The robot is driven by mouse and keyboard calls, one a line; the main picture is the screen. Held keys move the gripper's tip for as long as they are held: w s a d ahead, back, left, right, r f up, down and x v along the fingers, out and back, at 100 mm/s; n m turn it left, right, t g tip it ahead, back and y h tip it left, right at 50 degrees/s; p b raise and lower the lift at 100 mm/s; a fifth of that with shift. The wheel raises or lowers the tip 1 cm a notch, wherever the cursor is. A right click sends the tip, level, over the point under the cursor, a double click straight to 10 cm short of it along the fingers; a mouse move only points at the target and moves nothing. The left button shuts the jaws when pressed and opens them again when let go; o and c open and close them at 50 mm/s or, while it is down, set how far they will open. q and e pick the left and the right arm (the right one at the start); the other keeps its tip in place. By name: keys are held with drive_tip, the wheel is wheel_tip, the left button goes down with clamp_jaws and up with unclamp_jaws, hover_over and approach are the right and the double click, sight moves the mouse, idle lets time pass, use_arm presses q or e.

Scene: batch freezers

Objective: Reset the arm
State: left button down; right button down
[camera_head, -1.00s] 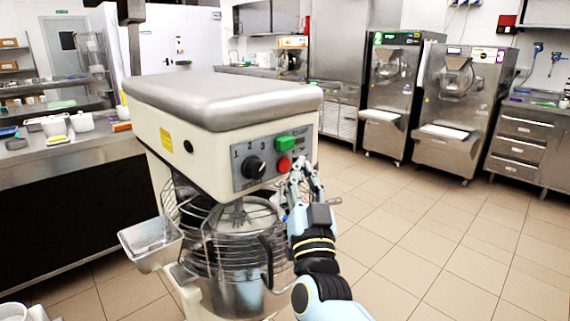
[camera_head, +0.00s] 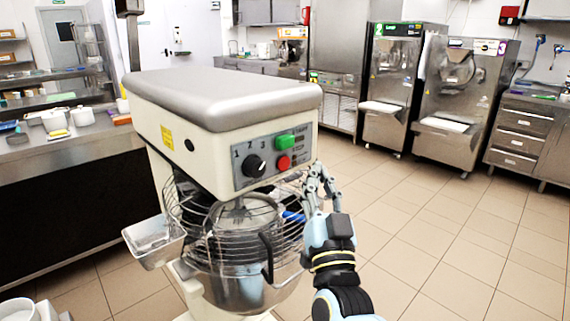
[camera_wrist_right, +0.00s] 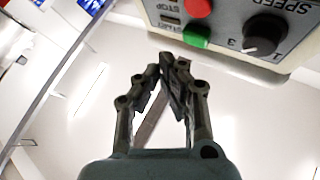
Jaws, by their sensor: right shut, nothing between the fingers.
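My right gripper (camera_head: 318,170) is shut and empty, just to the right of the mixer's control panel and apart from it in the head view. It also shows in the right wrist view (camera_wrist_right: 167,70), fingers together at the tips. The large cream mixer (camera_head: 222,110) stands in front of me with its wire guard (camera_head: 190,215) over the bowl. Its panel has a green button (camera_head: 286,141), a red button (camera_head: 283,162) and a black speed knob (camera_head: 254,166). The panel shows upside down at the top of the right wrist view. My left gripper is in neither view.
A dark-fronted counter (camera_head: 70,200) with white containers stands at left. Steel batch freezers (camera_head: 465,105) and a drawer unit (camera_head: 522,135) stand at the back right. The tiled floor (camera_head: 420,225) to the right of the mixer is clear.

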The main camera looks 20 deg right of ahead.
drive_tip(key=s+f+n+g+y+b, duration=0.25)
drive_tip(key=s+f, duration=0.25)
drive_tip(key=f, duration=1)
drive_tip(key=s+d+f+n+g+y+b, duration=0.15)
drive_tip(key=s+f+g+b, duration=0.35)
drive_tip(key=f, duration=1)
drive_tip(key=s+f+n+g+y+b, duration=0.2)
drive_tip(key=s+f, duration=0.4)
drive_tip(key=f, duration=0.9)
drive_tip(key=s+d+f+g, duration=0.1)
drive_tip(key=s+f+g, duration=0.3)
drive_tip(key=s, duration=0.7)
drive_tip(key=s+d+f+g+b, duration=0.1)
drive_tip(key=s+f+g, duration=0.3)
drive_tip(key=s+f, duration=0.5)
drive_tip(key=s+d+f+g+b, duration=0.1)
drive_tip(key=s+d+f+g, duration=0.1)
drive_tip(key=s+f+g, duration=0.2)
drive_tip(key=s+f, duration=0.3)
drive_tip(key=s, duration=0.5)
drive_tip(key=shift+s+n, duration=0.3)
